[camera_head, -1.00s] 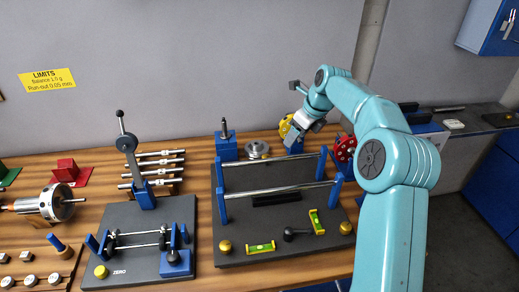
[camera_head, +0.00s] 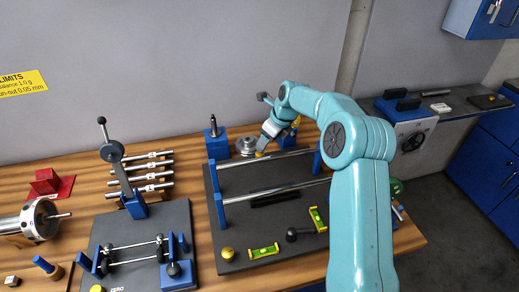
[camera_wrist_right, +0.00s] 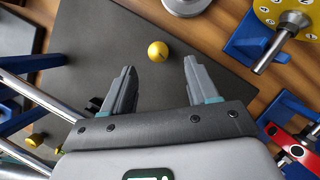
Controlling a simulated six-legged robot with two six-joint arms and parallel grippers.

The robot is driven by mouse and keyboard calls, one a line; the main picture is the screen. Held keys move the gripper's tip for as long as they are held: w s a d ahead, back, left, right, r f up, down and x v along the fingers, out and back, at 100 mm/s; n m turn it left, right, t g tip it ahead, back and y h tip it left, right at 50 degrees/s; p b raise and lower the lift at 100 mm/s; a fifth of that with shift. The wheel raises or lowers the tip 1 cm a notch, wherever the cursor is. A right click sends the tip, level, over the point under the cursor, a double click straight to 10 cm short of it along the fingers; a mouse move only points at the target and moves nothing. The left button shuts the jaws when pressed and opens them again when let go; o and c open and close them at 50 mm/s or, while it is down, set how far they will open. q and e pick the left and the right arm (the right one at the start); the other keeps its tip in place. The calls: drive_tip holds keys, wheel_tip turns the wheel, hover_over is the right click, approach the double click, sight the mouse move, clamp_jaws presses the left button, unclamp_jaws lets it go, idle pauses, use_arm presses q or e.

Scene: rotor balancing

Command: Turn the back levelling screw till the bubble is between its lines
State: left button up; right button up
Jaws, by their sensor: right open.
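The back levelling screw has a round yellow knob (camera_wrist_right: 157,51) at the back of the dark base plate (camera_wrist_right: 110,30) in the wrist view. It also shows as a small yellow spot in the head view (camera_head: 259,154). My right gripper (camera_wrist_right: 160,68) is open and empty. The knob lies just beyond its fingertips, roughly midway between them, not gripped. Two yellow-green bubble levels, one lengthwise (camera_head: 264,251) and one crosswise (camera_head: 318,219), sit on the plate's front part; their bubbles are too small to judge. My left gripper is not in view.
Two steel rails (camera_head: 265,158) on blue posts span the plate. A front yellow knob (camera_head: 227,254) and a dark round knob (camera_head: 291,235) stand near the levels. A metal disc (camera_head: 246,146) and a yellow numbered disc (camera_wrist_right: 285,15) are close to the gripper.

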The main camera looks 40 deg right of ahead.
sight(260, 155)
drive_tip(key=p+x, duration=0.1)
drive_tip(key=x, duration=0.5)
drive_tip(key=shift+w+a+f, duration=0.1)
drive_tip(key=shift+w+f, duration=0.05)
drive_tip(key=shift+f, duration=0.2)
drive_tip(key=shift+s+a+r, duration=0.15)
drive_tip(key=shift+s+r, duration=0.05)
drive_tip(key=shift+w+f, duration=0.2)
drive_tip(key=c, duration=1)
